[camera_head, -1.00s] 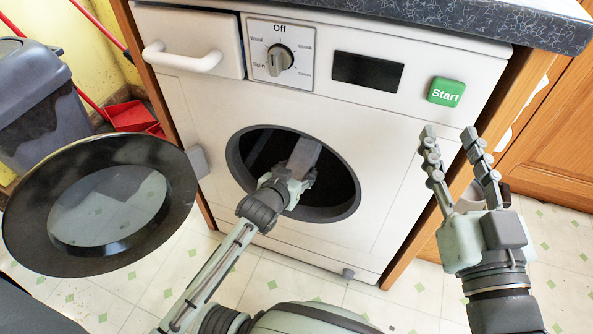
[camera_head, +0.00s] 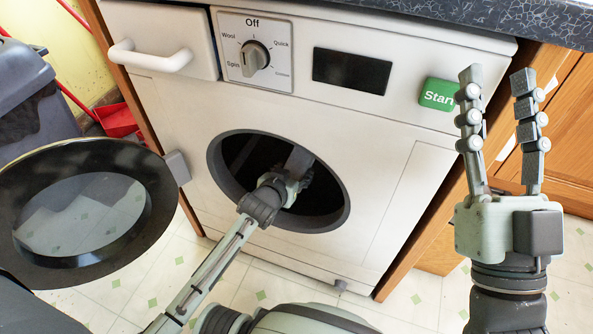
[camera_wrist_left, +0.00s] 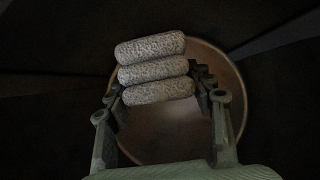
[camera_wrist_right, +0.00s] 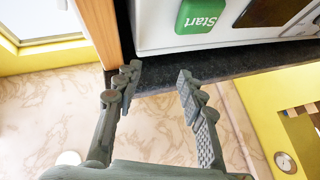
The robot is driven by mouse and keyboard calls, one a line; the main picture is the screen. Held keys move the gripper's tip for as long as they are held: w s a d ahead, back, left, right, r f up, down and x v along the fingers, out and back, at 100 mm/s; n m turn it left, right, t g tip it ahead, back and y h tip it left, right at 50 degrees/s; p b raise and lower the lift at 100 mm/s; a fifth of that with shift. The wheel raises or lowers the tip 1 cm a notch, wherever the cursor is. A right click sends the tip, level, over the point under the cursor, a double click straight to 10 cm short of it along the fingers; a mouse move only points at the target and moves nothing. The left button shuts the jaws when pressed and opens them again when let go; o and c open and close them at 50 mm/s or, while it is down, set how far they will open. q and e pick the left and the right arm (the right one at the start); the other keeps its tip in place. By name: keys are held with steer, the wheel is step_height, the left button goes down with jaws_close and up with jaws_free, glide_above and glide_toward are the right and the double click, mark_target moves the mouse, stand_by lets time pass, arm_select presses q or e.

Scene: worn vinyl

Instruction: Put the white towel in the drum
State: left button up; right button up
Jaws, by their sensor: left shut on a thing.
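The washing machine (camera_head: 385,160) has its round door (camera_head: 145,205) swung open to the left. The drum (camera_head: 240,160) opening is dark inside. My left gripper (camera_wrist_left: 160,95) reaches through the opening, and its fingers are hidden in the head view. In the left wrist view it is shut on the white towel (camera_wrist_left: 152,70), a stack of rolled, textured folds held between the fingers. The drum's round back (camera_wrist_left: 170,135) shows behind the towel. My right gripper (camera_head: 502,125) is open and empty, fingers upward, in front of the machine's right side; it also shows in the right wrist view (camera_wrist_right: 155,85).
The dial (camera_head: 255,58) and green Start button (camera_head: 438,94) are on the front panel, under a dark worktop (camera_head: 420,22). A grey bin (camera_head: 35,95) and red dustpan (camera_head: 117,120) stand at the left. Tiled floor lies below.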

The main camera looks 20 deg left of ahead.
arm_select(q)
steer(key=shift+w, duration=0.2)
steer(key=o, duration=1.2)
steer(key=shift+f, duration=0.1)
steer(key=shift+o, duration=2.5)
steer(key=shift+s, duration=0.1)
